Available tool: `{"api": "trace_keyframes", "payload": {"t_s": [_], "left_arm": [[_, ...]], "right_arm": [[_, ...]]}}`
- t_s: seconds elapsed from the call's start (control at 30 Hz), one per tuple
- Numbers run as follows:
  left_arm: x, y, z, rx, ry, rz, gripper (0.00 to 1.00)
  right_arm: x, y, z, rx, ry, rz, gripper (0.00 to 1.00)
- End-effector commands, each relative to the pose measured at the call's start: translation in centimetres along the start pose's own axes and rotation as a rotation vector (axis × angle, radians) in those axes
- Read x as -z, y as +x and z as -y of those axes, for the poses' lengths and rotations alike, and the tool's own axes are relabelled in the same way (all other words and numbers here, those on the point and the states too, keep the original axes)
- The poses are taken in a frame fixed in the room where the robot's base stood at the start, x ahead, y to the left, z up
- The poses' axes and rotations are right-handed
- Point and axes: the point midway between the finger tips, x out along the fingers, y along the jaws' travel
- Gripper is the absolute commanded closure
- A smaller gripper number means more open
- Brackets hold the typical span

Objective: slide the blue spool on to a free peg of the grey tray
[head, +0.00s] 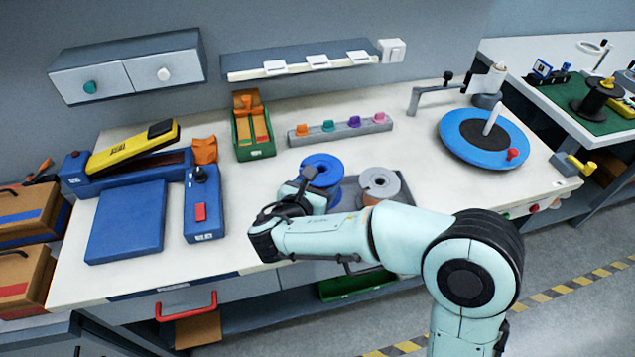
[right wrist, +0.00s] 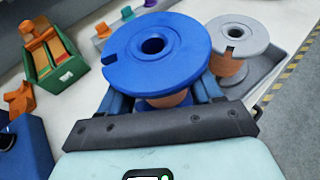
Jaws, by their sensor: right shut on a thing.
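The blue spool (head: 335,166) has wide blue flanges, a centre hole and a copper-coloured winding. My right gripper (head: 312,192) is shut on it, and in the right wrist view the fingers grip either side of the blue spool (right wrist: 150,60) below its top flange. The spool is upright, at the left end of the grey tray (head: 408,194). I cannot tell whether it hangs above the tray or rests in it. A grey spool (head: 381,182) stands in the tray to its right. No free peg shows; my arm and the spools hide much of the tray. My left gripper is not in view.
Behind the tray is a grey rack (head: 340,131) of coloured knobs and a green bin (head: 254,150). A blue control box (head: 204,205) stands left, a blue turntable (head: 455,150) right. The bench between box and tray is clear.

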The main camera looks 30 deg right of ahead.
Motion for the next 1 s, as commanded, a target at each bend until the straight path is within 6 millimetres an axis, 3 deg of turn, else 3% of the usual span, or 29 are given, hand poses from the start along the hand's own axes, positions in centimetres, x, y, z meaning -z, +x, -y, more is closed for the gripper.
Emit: {"api": "trace_keyframes", "payload": {"t_s": [0.37, 1.0], "left_arm": [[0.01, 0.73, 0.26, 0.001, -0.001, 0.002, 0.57], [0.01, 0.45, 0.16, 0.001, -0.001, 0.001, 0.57]], "right_arm": [[0.92, 0.38, -0.03, -0.001, 0.002, 0.004, 0.97], [0.85, 0.36, -0.06, -0.002, 0.003, 0.004, 0.97]]}}
